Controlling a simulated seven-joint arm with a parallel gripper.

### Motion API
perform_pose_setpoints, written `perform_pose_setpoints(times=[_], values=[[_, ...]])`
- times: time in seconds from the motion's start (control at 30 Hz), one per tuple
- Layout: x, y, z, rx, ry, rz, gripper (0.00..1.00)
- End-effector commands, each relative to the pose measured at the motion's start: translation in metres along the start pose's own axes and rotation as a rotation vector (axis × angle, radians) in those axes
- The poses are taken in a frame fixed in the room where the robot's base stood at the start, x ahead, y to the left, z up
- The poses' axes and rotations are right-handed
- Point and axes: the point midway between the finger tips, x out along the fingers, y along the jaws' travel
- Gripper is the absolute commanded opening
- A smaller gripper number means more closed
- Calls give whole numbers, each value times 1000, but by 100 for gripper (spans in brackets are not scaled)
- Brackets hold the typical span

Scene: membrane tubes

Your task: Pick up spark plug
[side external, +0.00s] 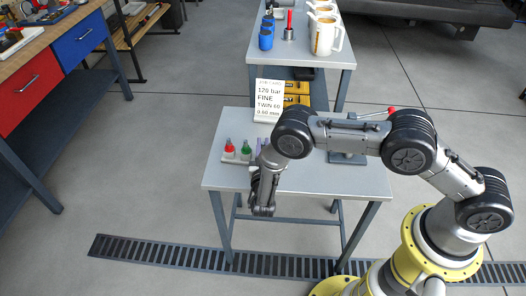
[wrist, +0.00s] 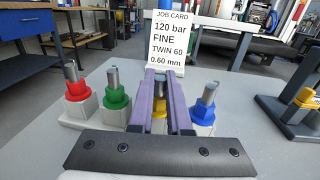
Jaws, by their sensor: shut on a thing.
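No part is labelled as a spark plug; a row of coloured hex-bodied pieces with metal tips stands in a pale holder (wrist: 72,123). My gripper (wrist: 162,80) has purple fingers shut on the yellow piece (wrist: 159,108), which is partly hidden between them. It appears to be still at its place in the row; whether it is lifted cannot be told. The red piece (wrist: 75,88) and green piece (wrist: 115,93) are to its left, the blue piece (wrist: 204,107) to its right. In the side external view my gripper (side external: 260,145) is at the row, beside the green piece (side external: 246,150) and red piece (side external: 230,149).
A job card (wrist: 171,38) stands behind the row, reading 120 bar, FINE, TWIN 60, 0.60 mm. A grey fixture (side external: 347,158) is on the table's right, partly under my arm.

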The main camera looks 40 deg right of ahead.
Motion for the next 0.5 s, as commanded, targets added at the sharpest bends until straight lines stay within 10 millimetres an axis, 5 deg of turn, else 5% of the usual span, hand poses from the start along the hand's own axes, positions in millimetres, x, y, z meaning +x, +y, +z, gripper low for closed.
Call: perform_pose_setpoints(times=[0.5], values=[[0,0,22,2,-1,0,0]])
